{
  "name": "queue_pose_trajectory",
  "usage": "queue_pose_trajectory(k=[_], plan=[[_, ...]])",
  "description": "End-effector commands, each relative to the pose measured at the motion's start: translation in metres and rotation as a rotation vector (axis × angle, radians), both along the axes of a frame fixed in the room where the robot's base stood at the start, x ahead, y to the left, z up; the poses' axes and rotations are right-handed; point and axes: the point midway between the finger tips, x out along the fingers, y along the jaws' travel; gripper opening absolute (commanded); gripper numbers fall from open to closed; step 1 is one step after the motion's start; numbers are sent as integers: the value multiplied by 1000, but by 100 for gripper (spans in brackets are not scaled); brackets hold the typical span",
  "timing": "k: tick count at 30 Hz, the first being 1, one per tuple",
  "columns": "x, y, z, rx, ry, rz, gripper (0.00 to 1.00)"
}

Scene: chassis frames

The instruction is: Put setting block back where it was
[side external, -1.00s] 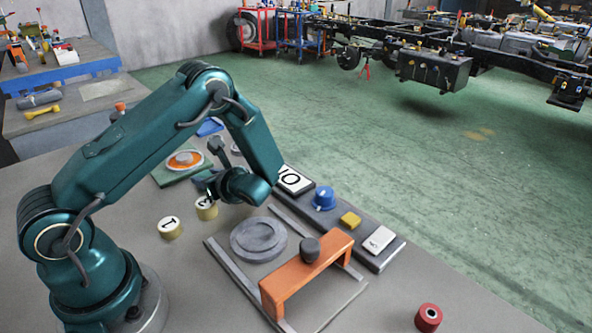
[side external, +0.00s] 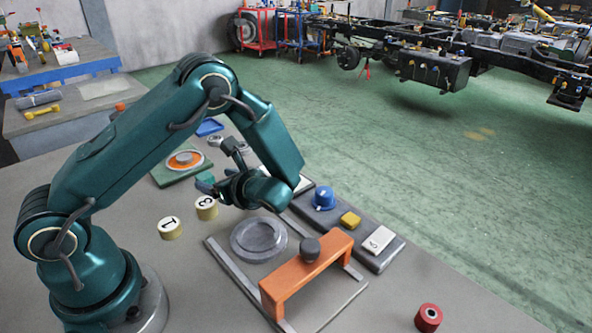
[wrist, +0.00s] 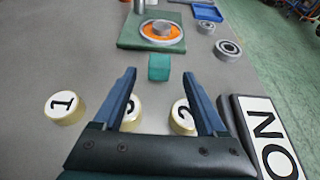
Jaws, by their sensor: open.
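A small teal block (wrist: 159,67), the only block-like piece near my gripper, stands on the table just beyond my fingertips in the wrist view. I cannot tell for certain that it is the setting block. My gripper (wrist: 162,81) is open and empty, pointing toward the block. In the side view the block (side external: 205,182) shows beside my gripper (side external: 218,187), partly hidden by it. A green plate (wrist: 126,40) with an orange ring and a grey disc on it lies beyond the block.
Cream pucks marked 1 (wrist: 64,107), 2 (wrist: 184,115) and 3 (wrist: 131,112) stand near my fingers. A dark board with an ON sign (wrist: 269,138) lies at right. An orange bridge (side external: 306,268) stands on a grey frame. A red roller (side external: 428,318) and a blue tray (side external: 209,127) are farther off.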

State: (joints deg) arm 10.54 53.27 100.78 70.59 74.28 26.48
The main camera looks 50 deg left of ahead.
Motion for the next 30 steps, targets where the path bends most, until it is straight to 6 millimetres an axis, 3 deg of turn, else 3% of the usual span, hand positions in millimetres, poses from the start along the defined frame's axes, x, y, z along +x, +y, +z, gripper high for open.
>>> queue_pose_trajectory(k=[6, 14, 22, 30], plan=[[1, -39, 16, 0, -4, -4, 74], [-2, -56, 26, -18, -20, 18, 74], [-36, -68, 53, -274, -269, 260, 74], [-73, -100, 79, -610, -618, 578, 74]])
